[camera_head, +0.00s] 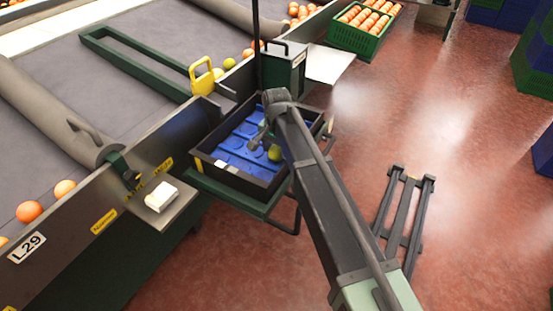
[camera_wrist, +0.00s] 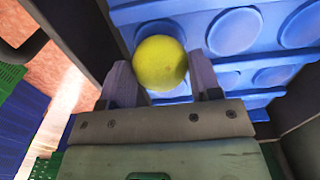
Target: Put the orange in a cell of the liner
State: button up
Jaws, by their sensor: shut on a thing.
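The orange, yellow-green in colour (camera_wrist: 160,63), sits between the two fingers of my gripper (camera_wrist: 161,70) in the wrist view. My gripper is shut on it. In the head view the orange (camera_head: 274,154) shows beside my arm, over the right part of the blue liner (camera_head: 237,146). The liner has round cells and lies inside a dark crate (camera_head: 203,166). In the wrist view several cells of the liner (camera_wrist: 205,12) show behind and to the right of the orange, and those in sight look empty. How high the orange is above the liner is hard to tell.
The crate's dark walls (camera_wrist: 68,30) rise close around my gripper. A yellow handled object (camera_head: 202,77) and a dark box (camera_head: 284,68) stand behind the crate. A small shelf with a white block (camera_head: 161,197) is at left. A green crate of oranges (camera_head: 352,38) stands farther back.

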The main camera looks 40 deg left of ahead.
aim_at(277, 147)
jog(key=shift+f, duration=0.55)
jog(key=o, duration=0.7)
jog(key=shift+r, duration=0.15)
notch_tip(277, 147, up, 12)
jog(key=p, duration=1.2)
